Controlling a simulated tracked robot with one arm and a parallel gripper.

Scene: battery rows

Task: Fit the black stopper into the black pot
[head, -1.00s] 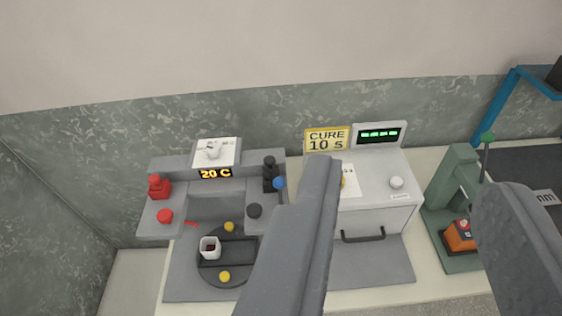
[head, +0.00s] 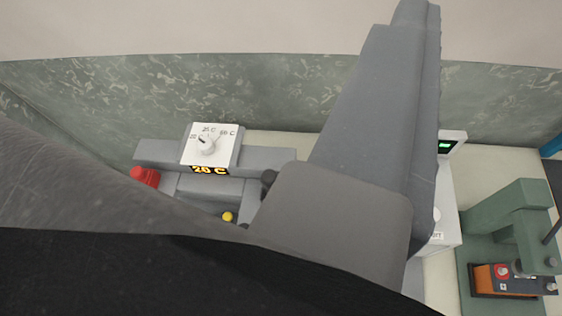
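My gripper (head: 355,180) fills the right and lower foreground as large grey and dark shapes very close to the camera. They cover most of the station's front. I cannot tell whether the fingers are open or shut, or whether anything is between them. The rest of the black pot and stopper is hidden.
A white unit (head: 448,220) is partly hidden. A green press (head: 515,232) holds an orange block (head: 488,278) at right.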

